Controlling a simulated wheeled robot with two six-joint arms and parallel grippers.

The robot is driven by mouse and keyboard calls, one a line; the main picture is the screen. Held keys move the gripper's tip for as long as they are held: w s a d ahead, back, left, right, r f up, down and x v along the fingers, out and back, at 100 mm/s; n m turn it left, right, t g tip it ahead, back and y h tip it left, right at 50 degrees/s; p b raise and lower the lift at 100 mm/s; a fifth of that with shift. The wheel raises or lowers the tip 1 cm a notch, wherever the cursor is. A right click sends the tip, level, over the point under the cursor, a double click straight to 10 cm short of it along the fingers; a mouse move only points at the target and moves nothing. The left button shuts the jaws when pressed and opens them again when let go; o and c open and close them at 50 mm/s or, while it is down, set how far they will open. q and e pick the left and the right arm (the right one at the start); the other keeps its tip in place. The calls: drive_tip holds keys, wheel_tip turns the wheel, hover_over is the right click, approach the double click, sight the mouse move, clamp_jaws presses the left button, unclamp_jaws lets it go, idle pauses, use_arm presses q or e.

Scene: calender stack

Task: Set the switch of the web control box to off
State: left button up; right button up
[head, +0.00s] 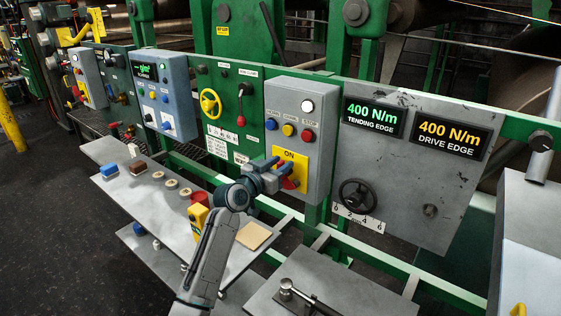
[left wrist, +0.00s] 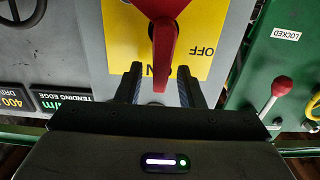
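The grey control box (head: 318,124) carries a yellow plate (head: 292,155) with a red rotary switch (head: 290,183) on it. In the left wrist view, which is upside down, the red handle (left wrist: 162,45) points at the ON mark and partly covers it. The word OFF stands to the right of the handle on the yellow plate (left wrist: 125,35). My left gripper (head: 279,168) is at the switch in front of the box. In the left wrist view its fingers (left wrist: 160,76) are apart, one on each side of the handle's end, with visible gaps. My right gripper is not in view.
Lamps and buttons sit above the plate. A handwheel (head: 358,196) and tension displays (head: 374,116) are to the right. A green panel with a yellow wheel (head: 210,103) is to the left. A grey shelf (head: 150,205) with small items runs below.

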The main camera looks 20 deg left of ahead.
use_arm(q)
drive_tip(key=shift+w+d, duration=0.1)
drive_tip(key=shift+w, duration=0.15)
drive_tip(key=c, duration=0.7)
clamp_jaws()
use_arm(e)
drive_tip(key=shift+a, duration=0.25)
